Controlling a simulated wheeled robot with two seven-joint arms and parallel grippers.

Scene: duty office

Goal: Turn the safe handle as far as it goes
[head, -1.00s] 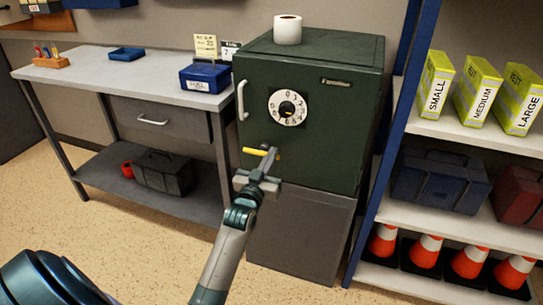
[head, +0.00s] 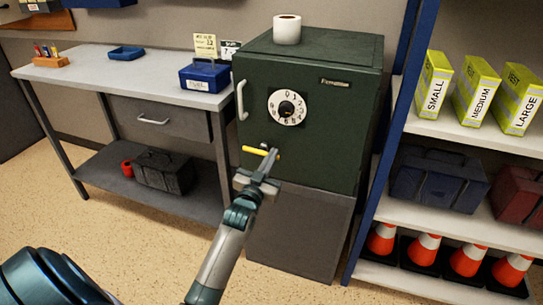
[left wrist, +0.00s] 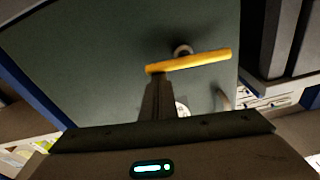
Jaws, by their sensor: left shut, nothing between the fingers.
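The green safe (head: 320,150) stands on a grey base cabinet with its door shut. Its handle, a yellow bar (head: 252,150), sits low on the door below the white dial (head: 287,107) and lies nearly level. My left gripper (head: 270,154) is shut and empty, its fingertips at the bar's right part in the head view. In the left wrist view the bar (left wrist: 200,60) shows whole, with my shut fingers (left wrist: 156,80) at its left end. I cannot tell whether they touch it. My right gripper is not in view.
A silver pull (head: 241,101) is on the safe door's left edge. A workbench (head: 160,82) with a blue box (head: 205,77) stands at left. A shelf rack (head: 450,130) with boxes and cones stands close at right. A paper roll (head: 287,30) sits on the safe.

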